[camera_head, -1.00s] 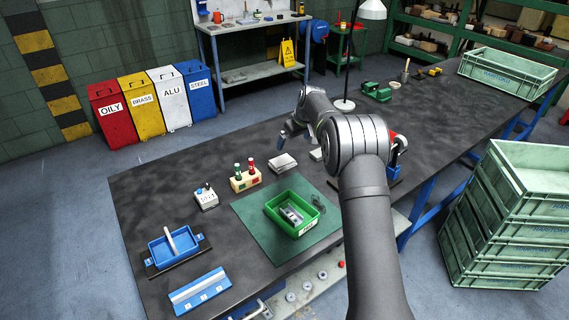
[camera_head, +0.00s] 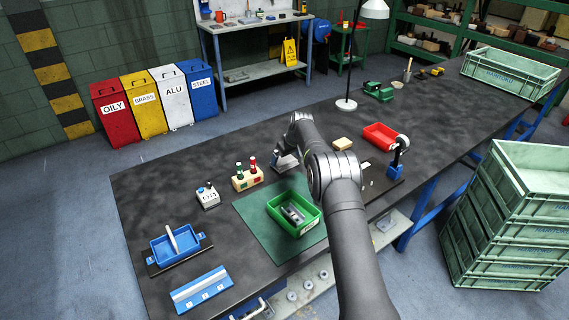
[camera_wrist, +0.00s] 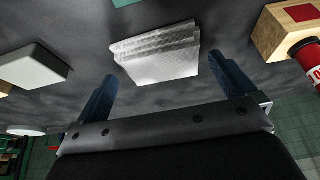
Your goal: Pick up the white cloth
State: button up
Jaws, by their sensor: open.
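The white cloth (camera_wrist: 155,52) is a flat folded stack with layered edges, lying on the dark bench top in the wrist view. My gripper (camera_wrist: 162,68) is open, with one blue finger to the left of the cloth and one to the right. The near part of the cloth lies between the fingertips, and I see no finger gripping it. In the head view my gripper (camera_head: 277,158) is low over the bench behind the green mat, and it largely hides the cloth there.
A wooden block with coloured pegs (camera_head: 246,178) stands just left of my gripper. A green bin (camera_head: 313,224) sits on the green mat (camera_head: 262,222) in front. A pale block (camera_wrist: 35,66) lies on the other side. A red tray (camera_head: 384,137) is further right.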

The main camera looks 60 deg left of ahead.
jog(key=shift+x, duration=1.2)
jog(key=c, duration=0.7)
jog(key=shift+r, duration=0.1)
jog(key=shift+r, duration=0.6)
notch_tip(320, 180, up, 3)
jog(key=shift+f, duration=0.15)
jog(key=w+d+r, duration=0.6)
jog(key=d+r, duration=0.1)
jog(key=d, duration=0.2)
jog(key=shift+w+d, duration=0.15)
jog(key=shift+d, duration=0.25)
